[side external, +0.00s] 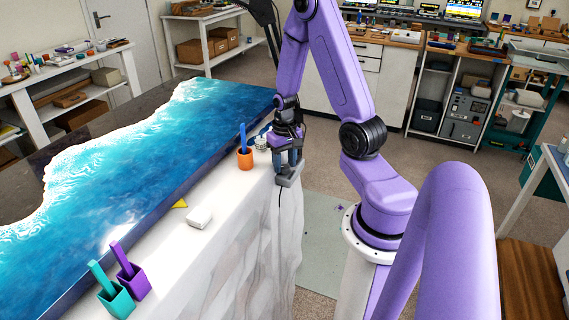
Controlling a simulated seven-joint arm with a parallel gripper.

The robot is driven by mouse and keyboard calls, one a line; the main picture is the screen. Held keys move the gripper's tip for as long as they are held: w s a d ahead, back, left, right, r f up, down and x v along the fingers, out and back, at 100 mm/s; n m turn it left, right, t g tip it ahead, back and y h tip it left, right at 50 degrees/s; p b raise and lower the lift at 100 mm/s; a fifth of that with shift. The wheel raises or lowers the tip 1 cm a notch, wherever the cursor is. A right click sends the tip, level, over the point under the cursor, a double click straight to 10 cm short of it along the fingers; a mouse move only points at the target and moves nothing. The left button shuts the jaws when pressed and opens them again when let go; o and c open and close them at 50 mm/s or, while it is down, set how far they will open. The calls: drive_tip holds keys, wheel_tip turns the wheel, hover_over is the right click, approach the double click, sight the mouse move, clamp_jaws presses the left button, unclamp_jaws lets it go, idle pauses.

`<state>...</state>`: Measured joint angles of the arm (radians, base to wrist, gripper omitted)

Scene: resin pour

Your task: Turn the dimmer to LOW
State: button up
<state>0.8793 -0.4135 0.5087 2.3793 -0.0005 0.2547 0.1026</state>
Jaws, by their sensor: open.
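My gripper (290,158) points down at the far right end of the white-draped bench. Its jaws are open. Just below its fingers is a small grey box (288,178) at the bench edge, with a dark cable hanging from it; it looks like the dimmer. The fingers cover its top, so I cannot see the knob, its setting or any LOW mark. I cannot tell whether the fingers touch it.
An orange cup (245,159) with a blue stick and a small pale jar (262,143) stand left of my gripper. A blue-and-white resin panel (150,150) fills the left. A white block (199,218), purple cup (133,283) and teal cup (117,302) stand along the front.

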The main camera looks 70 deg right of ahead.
drive_tip(key=shift+f, duration=0.35)
drive_tip(key=c, duration=0.8)
drive_tip(key=shift+o, duration=0.2)
